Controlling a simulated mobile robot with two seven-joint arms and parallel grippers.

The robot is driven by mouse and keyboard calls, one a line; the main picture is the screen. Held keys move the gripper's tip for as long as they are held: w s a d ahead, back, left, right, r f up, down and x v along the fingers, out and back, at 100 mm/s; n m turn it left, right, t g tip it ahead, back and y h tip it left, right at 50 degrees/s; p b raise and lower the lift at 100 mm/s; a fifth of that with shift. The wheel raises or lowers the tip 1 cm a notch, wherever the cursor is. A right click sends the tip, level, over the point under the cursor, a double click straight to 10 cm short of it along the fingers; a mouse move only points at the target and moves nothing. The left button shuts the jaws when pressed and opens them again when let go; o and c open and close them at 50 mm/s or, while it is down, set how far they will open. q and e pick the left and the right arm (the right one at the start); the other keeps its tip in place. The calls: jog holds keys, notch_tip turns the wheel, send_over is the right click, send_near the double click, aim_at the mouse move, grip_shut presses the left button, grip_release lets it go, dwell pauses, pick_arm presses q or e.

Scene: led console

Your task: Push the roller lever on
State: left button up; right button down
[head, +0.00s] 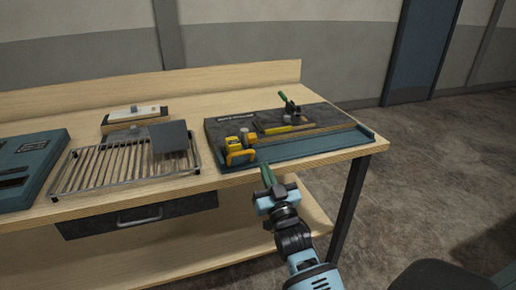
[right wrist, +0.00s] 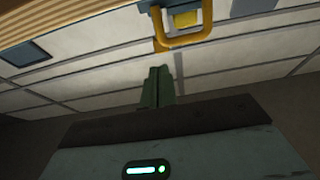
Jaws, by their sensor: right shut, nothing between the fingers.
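A dark board in a blue tray (head: 312,150) lies at the right end of the workbench. A yellow bracket-like part (head: 236,153) sits at the board's front left corner. In the right wrist view a yellow loop (right wrist: 185,42) shows at the top. A small lever with a green handle (head: 287,100) stands at the board's back right. I cannot tell which of these is the roller lever. My right gripper (head: 267,174) is shut and empty, in front of the tray's front edge, apart from the yellow part. Its green fingertips (right wrist: 157,76) point toward the yellow loop. My left gripper is out of view.
A wire rack (head: 110,172) with a dark plate (head: 169,136) lies left of the tray. A white-topped box (head: 134,116) stands behind it, and a blue case (head: 30,160) at far left. A drawer (head: 138,215) hangs under the wooden bench.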

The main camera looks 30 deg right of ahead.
aim_at(254, 141)
jog(key=x, duration=0.6)
jog(key=shift+r, duration=0.1)
jog(key=shift+p+x, duration=0.3)
jog(key=shift+x, duration=0.55)
